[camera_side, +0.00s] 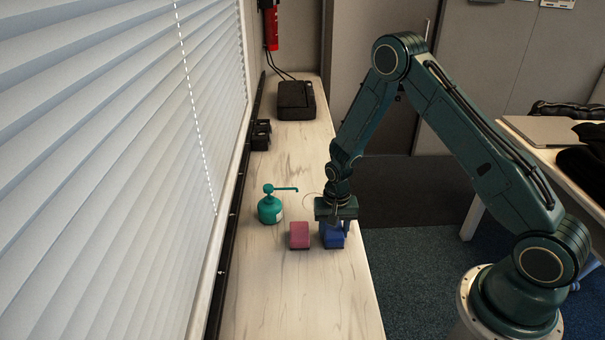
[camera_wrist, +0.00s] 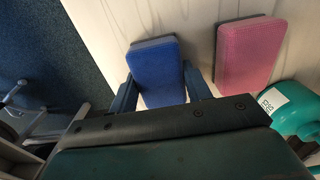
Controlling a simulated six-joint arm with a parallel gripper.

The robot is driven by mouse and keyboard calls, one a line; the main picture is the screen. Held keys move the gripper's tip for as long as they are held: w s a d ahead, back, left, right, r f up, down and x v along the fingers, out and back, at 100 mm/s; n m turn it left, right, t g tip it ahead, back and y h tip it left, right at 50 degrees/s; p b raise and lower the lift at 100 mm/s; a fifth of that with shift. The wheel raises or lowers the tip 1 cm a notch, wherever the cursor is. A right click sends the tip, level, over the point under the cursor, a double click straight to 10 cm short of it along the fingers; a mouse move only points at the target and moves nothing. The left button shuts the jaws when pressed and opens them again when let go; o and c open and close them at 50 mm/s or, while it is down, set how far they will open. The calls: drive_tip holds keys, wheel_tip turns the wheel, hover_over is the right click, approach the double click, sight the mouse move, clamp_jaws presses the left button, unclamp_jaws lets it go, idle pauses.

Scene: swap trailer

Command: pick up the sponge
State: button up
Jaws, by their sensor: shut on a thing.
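A blue sponge (camera_side: 332,240) is near the right edge of the counter in the side view, below my gripper (camera_side: 335,228). A pink sponge (camera_side: 299,235) lies just to its left, apart from it. In the wrist view the blue sponge (camera_wrist: 157,72) is between the two fingers of my gripper (camera_wrist: 160,88), which is shut on it. The pink sponge (camera_wrist: 246,52) is outside the fingers, to the right. I cannot tell whether the blue sponge is touching the counter or slightly raised.
A teal pump bottle (camera_side: 270,208) stands left of the sponges. The counter (camera_side: 300,300) is clear in front. A black device (camera_side: 296,99) and a small black item (camera_side: 261,134) sit farther back. Blinds (camera_side: 110,150) border the left side.

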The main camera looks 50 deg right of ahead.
sight(333, 230)
drive_tip(key=shift+r, duration=0.15)
wheel_tip(333, 230, up, 20)
idle(0.8)
drive_tip(key=shift+a+f, duration=0.1)
drive_tip(key=shift+f, duration=0.15)
drive_tip(key=s+a+f+n, duration=0.2)
drive_tip(key=a+f+n, duration=0.3)
drive_tip(key=n, duration=0.4)
drive_tip(key=shift+a+f, duration=0.35)
drive_tip(key=shift+a, duration=0.3)
drive_tip(key=shift+s+a, duration=0.1)
drive_tip(key=shift+s, duration=0.05)
drive_tip(key=s+a+f, duration=0.2)
drive_tip(key=a+f, duration=0.1)
drive_tip(key=a, duration=0.2)
drive_tip(key=s+a+f, duration=0.3)
drive_tip(key=a, duration=0.2)
drive_tip(key=s+a+f, duration=0.2)
drive_tip(key=a+f, duration=0.1)
drive_tip(key=a, duration=0.2)
drive_tip(key=shift+s+a+f, duration=0.2)
drive_tip(key=shift+a+f, duration=0.1)
drive_tip(key=shift+f, duration=0.05)
